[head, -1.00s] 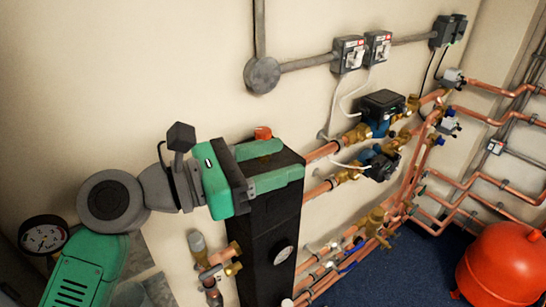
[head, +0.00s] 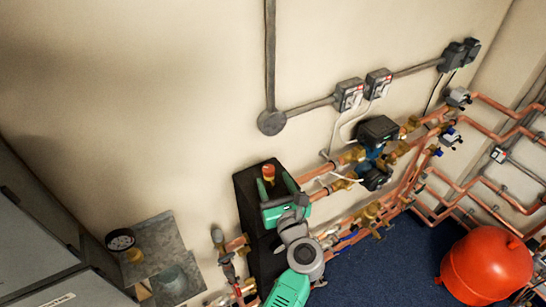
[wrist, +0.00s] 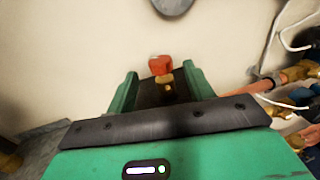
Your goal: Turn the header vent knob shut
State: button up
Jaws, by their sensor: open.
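The header vent knob is a small red knob (head: 268,171) on a brass stem on top of the black header (head: 243,190). In the wrist view the red knob (wrist: 160,65) sits above its brass stem, between and just beyond the tips of the two green fingers. My gripper (head: 273,188) is open, with one finger on each side of the knob's stem in the head view. It also shows in the wrist view (wrist: 160,82). I cannot tell whether either finger touches the knob. The lower body of the header is partly hidden by my arm.
Copper pipes (head: 320,193) with valves and a black-topped pump (head: 378,129) run to the right of the header. A shelf (head: 165,250) with a gauge (head: 120,240) and cup is at left. A red tank (head: 487,266) stands on the floor at right.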

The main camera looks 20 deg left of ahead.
aim_at(271, 165)
jog(key=x, duration=0.7)
jog(key=shift+r, duration=0.1)
jog(key=c, duration=1)
jog(key=shift+o, duration=0.2)
jog(key=shift+a+r+m+t+h, duration=0.1)
jog(key=shift+m+t+h, duration=0.2)
jog(key=shift+w+m+t+h+p, duration=0.1)
jog(key=shift+m+t+h+p, duration=0.35)
jog(key=shift+h+p, duration=0.2)
jog(key=m+t+h, duration=0.1)
jog(key=m+h, duration=0.1)
jog(key=h, duration=0.1)
jog(key=shift+m+t+h+p, duration=0.25)
jog(key=shift+p, duration=0.1)
jog(key=m+h+b, duration=0.1)
jog(key=m+h, duration=0.1)
jog(key=h, duration=0.1)
jog(key=d+m+h+b, duration=0.1)
jog(key=m+h, duration=0.1)
jog(key=h, duration=0.1)
jog(key=shift+w+d+t+h, duration=0.1)
jog(key=shift+w+t+h, duration=0.05)
jog(key=shift+t+h, duration=0.2)
jog(key=shift+d+m+h+b, duration=0.1)
jog(key=shift+m+h+b, duration=0.25)
jog(key=shift+m+h, duration=0.2)
jog(key=shift+h, duration=0.3)
